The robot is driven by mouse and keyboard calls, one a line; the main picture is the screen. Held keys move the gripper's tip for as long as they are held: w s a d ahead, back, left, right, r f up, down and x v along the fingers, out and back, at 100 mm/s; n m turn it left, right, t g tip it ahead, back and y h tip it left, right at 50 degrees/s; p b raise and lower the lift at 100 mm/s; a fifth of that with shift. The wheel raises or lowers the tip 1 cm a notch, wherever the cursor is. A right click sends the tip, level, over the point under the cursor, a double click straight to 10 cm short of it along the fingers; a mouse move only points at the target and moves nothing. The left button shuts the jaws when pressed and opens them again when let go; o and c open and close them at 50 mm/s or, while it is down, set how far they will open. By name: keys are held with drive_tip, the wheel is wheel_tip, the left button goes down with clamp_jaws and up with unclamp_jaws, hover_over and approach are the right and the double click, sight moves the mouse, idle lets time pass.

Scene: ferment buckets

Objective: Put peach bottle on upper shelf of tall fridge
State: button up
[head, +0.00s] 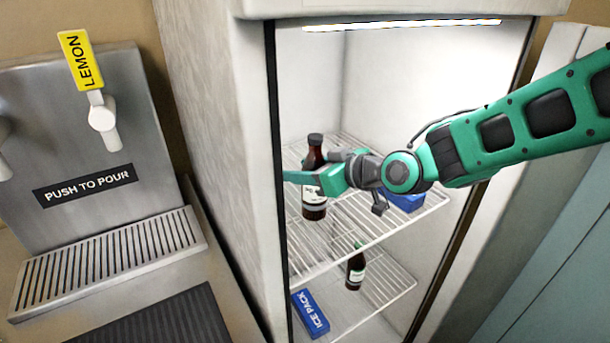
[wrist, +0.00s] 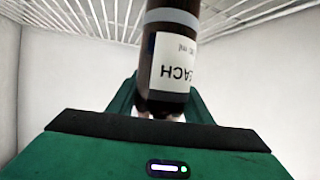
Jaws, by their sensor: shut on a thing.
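The peach bottle (head: 314,207) is dark brown with a black cap and a white label. It stands upright inside the tall fridge (head: 215,120), at the level of the upper wire shelf (head: 375,232). My gripper (head: 316,176) reaches in from the right and is shut on the bottle's upper body. In the wrist view, the bottle (wrist: 175,60) sits between the green fingers (wrist: 160,108), with part of its label reading "EACH" upside down. I cannot tell whether its base touches the shelf wires.
A blue pack (head: 405,201) lies on the upper shelf behind my wrist. The lower shelf (head: 375,292) holds a small green-capped bottle (head: 356,268) and a blue ice pack (head: 311,313). The fridge's front frame stands close on both sides. A lemon tap (head: 102,115) is at left.

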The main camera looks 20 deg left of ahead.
drive_tip(key=shift+f, duration=0.6)
drive_tip(key=o, duration=1.5)
drive_tip(key=shift+f, duration=0.15)
drive_tip(key=shift+o, duration=0.2)
drive_tip(key=v, duration=1.2)
